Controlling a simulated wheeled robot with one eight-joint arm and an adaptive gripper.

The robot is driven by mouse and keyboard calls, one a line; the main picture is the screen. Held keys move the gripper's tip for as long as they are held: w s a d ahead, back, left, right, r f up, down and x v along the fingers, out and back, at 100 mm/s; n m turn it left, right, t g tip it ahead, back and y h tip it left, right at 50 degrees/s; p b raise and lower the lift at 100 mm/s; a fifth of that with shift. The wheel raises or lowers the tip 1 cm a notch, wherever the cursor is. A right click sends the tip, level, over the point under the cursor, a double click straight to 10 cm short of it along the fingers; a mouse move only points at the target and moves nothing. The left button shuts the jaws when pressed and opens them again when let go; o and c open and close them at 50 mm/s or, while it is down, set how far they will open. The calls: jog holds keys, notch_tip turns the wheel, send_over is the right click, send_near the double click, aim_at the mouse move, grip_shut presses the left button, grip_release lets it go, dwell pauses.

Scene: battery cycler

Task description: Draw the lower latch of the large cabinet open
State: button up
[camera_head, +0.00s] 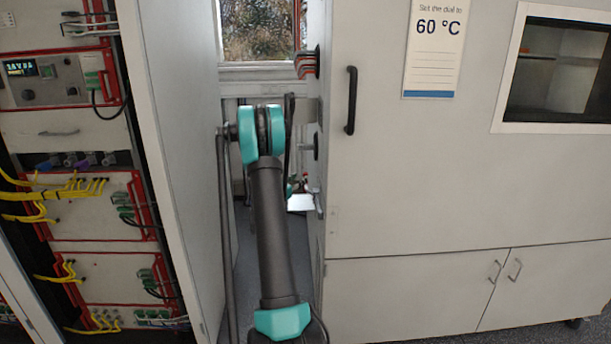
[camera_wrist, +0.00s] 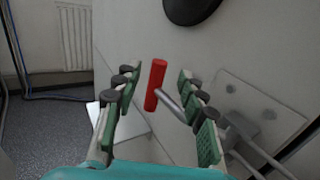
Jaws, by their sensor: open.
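The large cabinet (camera_head: 420,190) is a pale grey box on the right. In the wrist view, a red latch grip (camera_wrist: 155,84) on a bent metal rod (camera_wrist: 173,106) stands out from the cabinet's side wall (camera_wrist: 235,50). My gripper (camera_wrist: 160,85) is open, with green-padded fingers on either side of the red grip. A gap shows between the grip and each row of pads. In the head view, my arm partly hides the cabinet's left side, and only a small red spot (camera_head: 305,178) shows near the gripper.
A dark round knob (camera_wrist: 190,8) sits above the latch. A metal plate with a grey fitting (camera_wrist: 240,128) is to its right. A rack with yellow cables (camera_head: 60,190) stands left of the narrow aisle. A black handle (camera_head: 351,100) is on the cabinet front.

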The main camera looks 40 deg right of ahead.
aim_at(304, 174)
jog(key=x, duration=0.6)
jog(key=shift+w+d, duration=0.15)
jog(key=shift+d, duration=0.1)
grip_shut()
